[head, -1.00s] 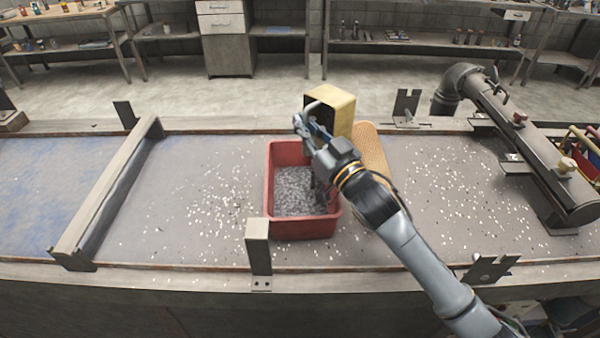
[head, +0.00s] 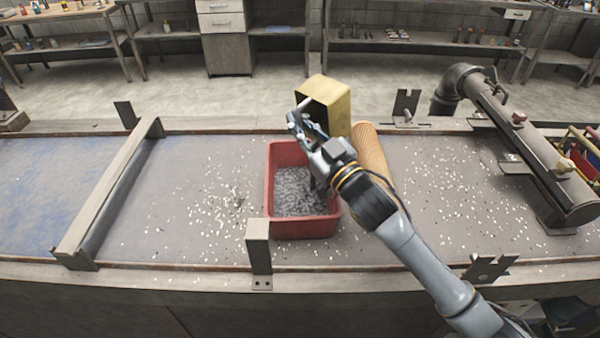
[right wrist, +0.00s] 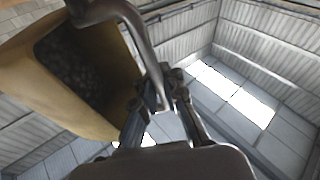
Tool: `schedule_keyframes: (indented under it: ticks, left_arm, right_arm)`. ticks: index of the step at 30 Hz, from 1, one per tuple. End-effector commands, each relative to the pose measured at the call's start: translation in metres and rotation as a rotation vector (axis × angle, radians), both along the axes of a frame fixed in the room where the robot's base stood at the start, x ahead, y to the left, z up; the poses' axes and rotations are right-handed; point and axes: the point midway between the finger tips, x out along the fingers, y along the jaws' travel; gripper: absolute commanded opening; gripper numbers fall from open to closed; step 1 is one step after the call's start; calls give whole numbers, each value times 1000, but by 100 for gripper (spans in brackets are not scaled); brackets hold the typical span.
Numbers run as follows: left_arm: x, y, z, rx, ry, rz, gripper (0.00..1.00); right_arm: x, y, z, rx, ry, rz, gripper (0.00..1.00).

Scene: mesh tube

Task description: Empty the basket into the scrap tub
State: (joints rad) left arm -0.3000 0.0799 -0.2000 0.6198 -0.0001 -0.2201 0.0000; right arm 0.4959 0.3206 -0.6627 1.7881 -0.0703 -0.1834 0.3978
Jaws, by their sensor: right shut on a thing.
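The yellow basket (head: 338,100) is held above the far side of the red scrap tub, tilted with its open side turned toward the left and front. It also shows in the right wrist view (right wrist: 105,118), where dark grainy stuff shows inside it. My right gripper (head: 303,120) is shut on the basket's bent grey handle (right wrist: 138,30). The red scrap tub (head: 305,228) stands upright on the bench below, with grey scrap bits inside; my arm hides part of its right side. My left gripper is not in view.
A tan mesh tube (head: 371,150) lies just right of the tub, partly behind my arm. A metal post (head: 259,250) stands at the front edge. A crossbar (head: 112,190) lies left, a thick dark pipe (head: 535,150) right. Pale chips litter the bench.

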Motion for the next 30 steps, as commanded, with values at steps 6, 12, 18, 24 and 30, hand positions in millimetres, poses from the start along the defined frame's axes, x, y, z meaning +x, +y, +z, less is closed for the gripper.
schedule_keyframes:
  ticks: [6,12,18,24,30]
  left_arm:
    - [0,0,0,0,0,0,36]
    - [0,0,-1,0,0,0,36]
    - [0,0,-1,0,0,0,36]
    - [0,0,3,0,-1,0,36]
    - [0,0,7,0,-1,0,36]
  right_arm:
    - [-1,1,1,-17,-20,1,0]
    - [-3,3,1,-35,-37,1,0]
    - [-4,4,0,-53,-55,1,0]
    - [-7,7,6,-94,-98,3,0]
    - [-12,11,11,-156,-159,2,0]
